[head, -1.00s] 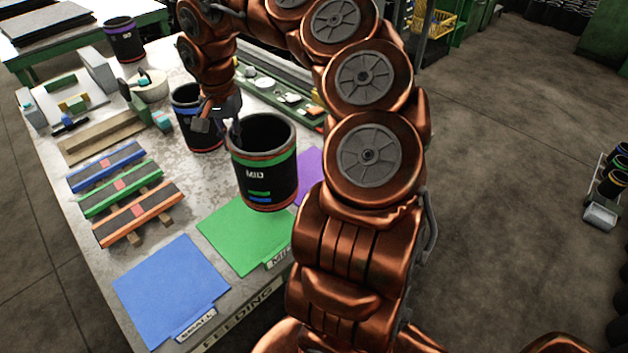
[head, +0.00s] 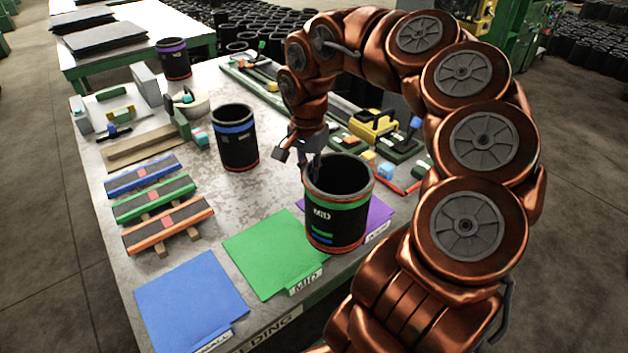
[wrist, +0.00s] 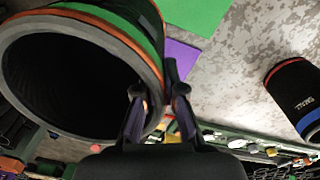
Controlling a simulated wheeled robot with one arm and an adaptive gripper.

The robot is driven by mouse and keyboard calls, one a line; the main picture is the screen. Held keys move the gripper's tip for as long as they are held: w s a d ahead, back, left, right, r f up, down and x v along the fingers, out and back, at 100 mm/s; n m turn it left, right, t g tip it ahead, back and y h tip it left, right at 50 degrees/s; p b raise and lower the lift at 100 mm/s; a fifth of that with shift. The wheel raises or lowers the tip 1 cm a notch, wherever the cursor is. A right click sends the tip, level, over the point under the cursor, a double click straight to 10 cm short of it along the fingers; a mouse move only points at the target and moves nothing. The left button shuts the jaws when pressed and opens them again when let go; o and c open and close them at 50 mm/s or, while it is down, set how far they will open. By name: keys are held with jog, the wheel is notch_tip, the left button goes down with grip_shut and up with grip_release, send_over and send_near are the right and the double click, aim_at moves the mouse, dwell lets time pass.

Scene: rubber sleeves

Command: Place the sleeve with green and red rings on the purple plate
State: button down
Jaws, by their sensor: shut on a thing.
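The black sleeve (head: 322,220) marked MID has a green ring near the top and a red ring at the bottom. My gripper (head: 310,165) is shut on the left side of its rim. The sleeve is upright in front of the purple plate (head: 378,214) and hides most of it. I cannot tell whether its base touches the plate or hangs above it. In the wrist view the sleeve (wrist: 152,40) fills the left, its wall between my fingers (wrist: 156,88). A strip of the purple plate (wrist: 182,54) shows beyond it.
The green plate (head: 268,250) and blue plate (head: 190,305) lie bare to the left. A blue-ringed sleeve (head: 236,152) stands behind on the table. Slatted racks (head: 155,205) lie at left. Tools and a yellow case (head: 374,126) lie behind to the right.

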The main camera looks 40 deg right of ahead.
jog(key=w+d+f+p, duration=0.1)
jog(key=w+d+p, duration=0.2)
jog(key=w+d, duration=0.4)
jog(key=shift+d, duration=1.8)
jog(key=shift+w+d, duration=0.1)
jog(key=shift+w, duration=0.05)
jog(key=shift+w+d+f+p, duration=0.15)
jog(key=shift+f+p, duration=0.55)
jog(key=shift+f, duration=1.1)
jog(key=c, duration=1.3)
grip_release()
jog(key=shift+f, duration=0.15)
jog(key=shift+w+r+b, duration=0.1)
jog(key=shift+r+b, duration=0.85)
jog(key=shift+r, duration=5.2)
